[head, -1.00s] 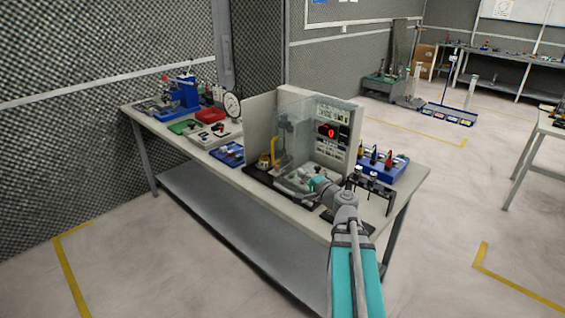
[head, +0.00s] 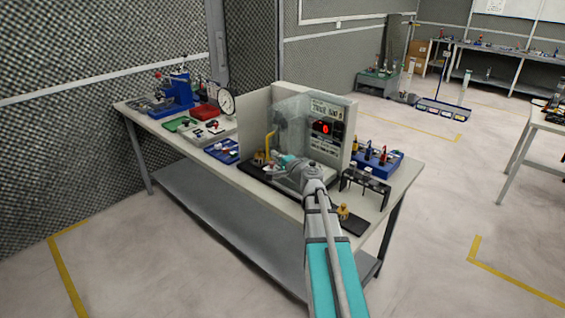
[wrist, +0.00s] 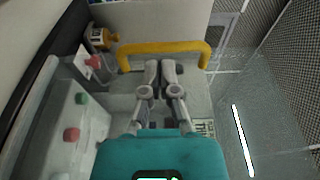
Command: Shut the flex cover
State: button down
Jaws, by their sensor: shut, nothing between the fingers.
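The flex cover is a clear panel (head: 291,122) on the grey test station. It stands upright between the left wall and the display panel, and it looks partly open, though its angle is hard to judge. Its yellow bar handle (head: 270,144) is at its lower left and crosses the top of the wrist view (wrist: 165,48). My gripper (head: 277,160) is low at the front of the station, by the handle. In the wrist view my gripper (wrist: 161,65) has its fingers together and empty, with the tips right at the handle's middle; contact is unclear.
The station's grey left wall (head: 254,121) and display panel (head: 328,128) flank the space. A black rack (head: 366,186) and a blue tray (head: 378,163) stand at the right. A small blue tray (head: 222,151) lies left. A brass-coloured piece (head: 343,211) sits near the front edge.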

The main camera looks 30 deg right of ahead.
jog(key=shift+w+a, duration=0.2)
jog(key=shift+w, duration=0.95)
